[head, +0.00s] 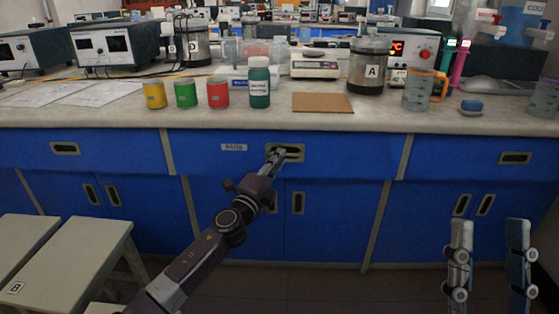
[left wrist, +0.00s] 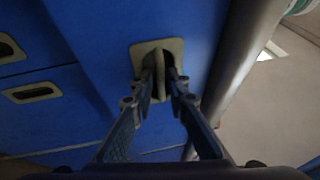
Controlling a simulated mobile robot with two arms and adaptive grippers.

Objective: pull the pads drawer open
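The pads drawer (head: 210,158) is the blue middle drawer under the bench top, with a small label (head: 234,147) reading PADS. Its front looks flush with the neighbouring drawers, so it appears shut. Its pale recessed handle (head: 296,155) is partly hidden by my left gripper (head: 277,154). In the left wrist view, the fingertips of my left gripper (left wrist: 161,82) reach into the handle plate (left wrist: 176,46) and close on either side of the pale grip bar. My right gripper (head: 488,258) is at the lower right, its two fingers wide apart and empty, away from the drawer.
Stools (head: 75,262) stand at lower left. Cupboard doors (head: 335,220) are below the drawer. The bench top (head: 200,117) holds paint-coloured jars, a green bottle (head: 259,85), a brown board (head: 322,102) and a jar marked A (head: 368,68). The floor before the drawer looks clear.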

